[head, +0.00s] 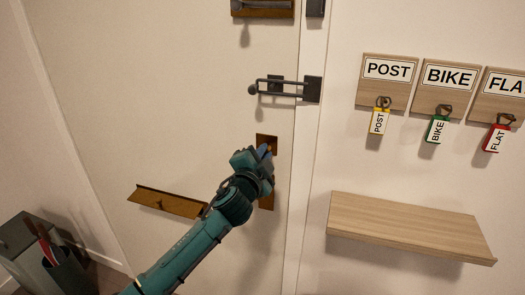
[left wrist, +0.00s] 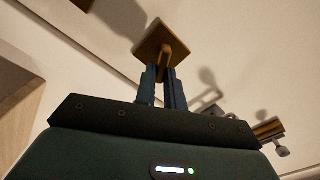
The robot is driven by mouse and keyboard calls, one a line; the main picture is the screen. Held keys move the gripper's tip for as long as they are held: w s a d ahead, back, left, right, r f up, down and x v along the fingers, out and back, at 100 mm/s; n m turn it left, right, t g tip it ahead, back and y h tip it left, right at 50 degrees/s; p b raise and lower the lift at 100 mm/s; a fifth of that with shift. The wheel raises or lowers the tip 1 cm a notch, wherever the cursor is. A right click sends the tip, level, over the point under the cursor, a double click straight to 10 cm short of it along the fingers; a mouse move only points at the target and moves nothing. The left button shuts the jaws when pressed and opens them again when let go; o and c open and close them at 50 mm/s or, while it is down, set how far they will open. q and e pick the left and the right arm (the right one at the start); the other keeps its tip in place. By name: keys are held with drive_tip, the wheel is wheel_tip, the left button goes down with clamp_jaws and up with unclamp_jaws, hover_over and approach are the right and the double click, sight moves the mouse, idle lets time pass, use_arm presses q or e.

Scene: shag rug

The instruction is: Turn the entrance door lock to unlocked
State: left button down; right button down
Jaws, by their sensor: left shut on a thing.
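The white entrance door (head: 200,80) fills the left and middle of the head view. A brass lock plate (head: 266,139) is on it near its right edge, partly hidden by my left gripper (head: 264,152). In the left wrist view, the plate (left wrist: 147,45) carries a narrow brass thumb-turn (left wrist: 166,52). The fingers of my left gripper (left wrist: 163,75) are shut on the thumb-turn from both sides. The fingers hide part of it, and I cannot tell the lock's state. My right gripper is not in view.
A dark bar latch (head: 285,88) sits above the lock. A brass mail flap (head: 167,202) is lower left. Right of the frame, key boards hold the POST (head: 379,121), BIKE (head: 437,130) and FLAT (head: 495,138) tags above a wooden shelf (head: 410,225). A dark stand (head: 40,255) is bottom left.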

use_arm(q)
drive_tip(key=m, duration=0.5)
drive_tip(key=shift+f+m, duration=0.35)
drive_tip(key=shift+m, duration=0.05)
idle(0.4)
drive_tip(key=c, duration=1.5)
unclamp_jaws()
drive_tip(key=shift+s, duration=0.1)
drive_tip(key=b+v, duration=0.1)
drive_tip(key=v, duration=1.2)
drive_tip(key=shift+r, duration=0.1)
